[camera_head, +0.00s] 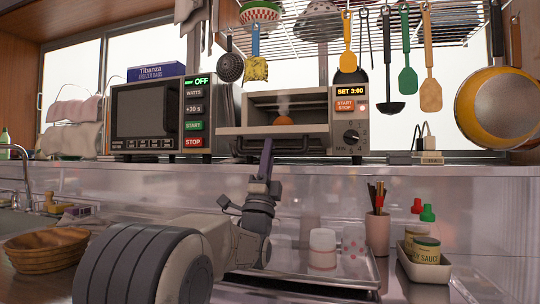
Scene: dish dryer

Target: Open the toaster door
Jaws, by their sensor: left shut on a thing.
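The toaster (348,125) is a small silver oven on the shelf, with a lit "SET 3:00" display, a START/STOP button and a dial. Its door (235,131) is tilted down and out towards me, partly open. My left gripper (264,146) reaches up from below, shut on the door handle, near the middle of the door. The exact grip is small and hard to see. My right gripper is not in view.
A microwave (148,116) stands left of the toaster. Utensils (408,80) and a pan (497,108) hang above and to the right. Below are a metal tray (362,272) with jars, a utensil cup (377,227), a sauce caddy (423,265) and a basket (45,252).

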